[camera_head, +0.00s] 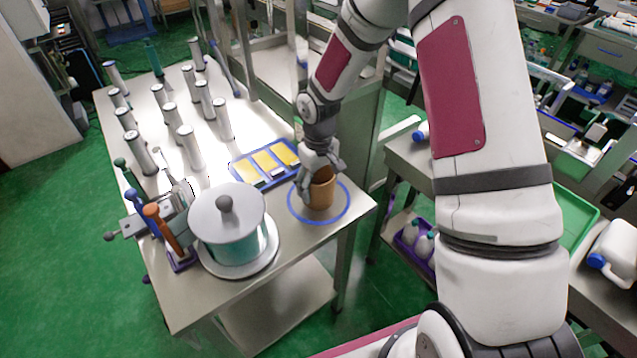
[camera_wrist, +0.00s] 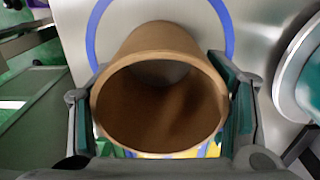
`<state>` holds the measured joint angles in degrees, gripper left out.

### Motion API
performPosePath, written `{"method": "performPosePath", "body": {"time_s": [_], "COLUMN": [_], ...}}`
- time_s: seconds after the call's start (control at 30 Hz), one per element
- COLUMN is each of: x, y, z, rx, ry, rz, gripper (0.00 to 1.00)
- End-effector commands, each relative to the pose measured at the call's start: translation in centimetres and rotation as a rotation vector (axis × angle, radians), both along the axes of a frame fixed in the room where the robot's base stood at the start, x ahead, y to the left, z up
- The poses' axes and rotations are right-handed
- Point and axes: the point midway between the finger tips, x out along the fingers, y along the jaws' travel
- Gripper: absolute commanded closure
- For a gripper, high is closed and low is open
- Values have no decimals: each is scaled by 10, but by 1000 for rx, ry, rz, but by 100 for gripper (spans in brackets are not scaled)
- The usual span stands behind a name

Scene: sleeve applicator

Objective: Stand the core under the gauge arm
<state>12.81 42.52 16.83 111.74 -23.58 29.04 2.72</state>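The core is a brown, open-topped cardboard tube (camera_head: 321,194) standing upright inside a blue ring (camera_head: 344,213) at the near right corner of the steel table. My gripper (camera_head: 320,173) is over it, its fingers on opposite sides of the tube near the rim. The wrist view looks down into the hollow core (camera_wrist: 160,105); both finger pads (camera_wrist: 160,112) appear to touch its wall. The blue ring (camera_wrist: 232,40) shows behind it. A lidded teal drum (camera_head: 235,248) on a round base stands left of the core. I cannot clearly make out the gauge arm.
A blue tray with yellow cards (camera_head: 265,163) lies behind the core. Several upright silver cylinders (camera_head: 187,140) fill the table's far left. Tools with coloured handles (camera_head: 165,230) stand left of the drum. A steel side cart (camera_head: 405,160) is to the right.

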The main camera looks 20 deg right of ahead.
Motion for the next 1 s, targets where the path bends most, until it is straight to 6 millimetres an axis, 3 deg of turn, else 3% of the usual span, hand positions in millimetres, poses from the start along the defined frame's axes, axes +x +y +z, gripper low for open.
{"method": "performPosePath", "body": {"time_s": [0.03, 0.07, 0.53, 1.0], "x": [0, 0, 1, 1], "y": [0, 0, 0, 0], "z": [0, 0, 9, 96], "rx": [0, 0, 0, -1], "ry": [0, 0, -2, -3], "rz": [0, 0, 0, -1], "gripper": [17, 11, 11, 11]}}
